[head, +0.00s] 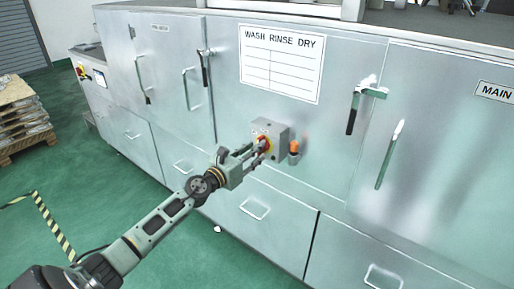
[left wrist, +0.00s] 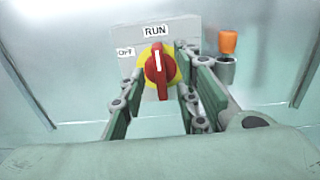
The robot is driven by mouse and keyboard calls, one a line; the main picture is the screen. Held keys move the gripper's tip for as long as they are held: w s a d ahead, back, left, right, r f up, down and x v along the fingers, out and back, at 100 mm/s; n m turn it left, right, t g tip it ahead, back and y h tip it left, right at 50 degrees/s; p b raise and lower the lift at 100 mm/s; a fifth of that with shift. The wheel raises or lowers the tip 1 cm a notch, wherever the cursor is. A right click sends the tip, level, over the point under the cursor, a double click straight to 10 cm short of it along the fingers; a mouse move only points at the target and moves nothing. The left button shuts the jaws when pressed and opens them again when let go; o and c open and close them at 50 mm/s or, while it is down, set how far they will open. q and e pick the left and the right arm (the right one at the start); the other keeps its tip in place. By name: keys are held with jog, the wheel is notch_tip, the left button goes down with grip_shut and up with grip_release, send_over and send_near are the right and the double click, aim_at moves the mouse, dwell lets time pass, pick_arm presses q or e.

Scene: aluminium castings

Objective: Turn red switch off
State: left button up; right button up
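The red switch (head: 264,145) is a rotary knob on a yellow round plate, mounted on a grey box (head: 283,133) on the metal cabinet front. In the left wrist view the red switch (left wrist: 160,72) is upright, its white mark pointing up at the RUN label (left wrist: 155,30). The OFF label (left wrist: 126,52) is to its upper left. My left gripper (head: 254,152) is at the switch. In the left wrist view its fingers are apart, one on each side of the knob; I cannot tell whether they touch it. My right gripper is not in view.
Cabinet handles (head: 351,112) project on either side. Pallets (head: 22,120) stand at the far left. The green floor (head: 80,190) is mostly clear.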

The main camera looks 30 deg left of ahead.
pick_arm(q)
jog(key=shift+w, duration=0.95)
grip_shut()
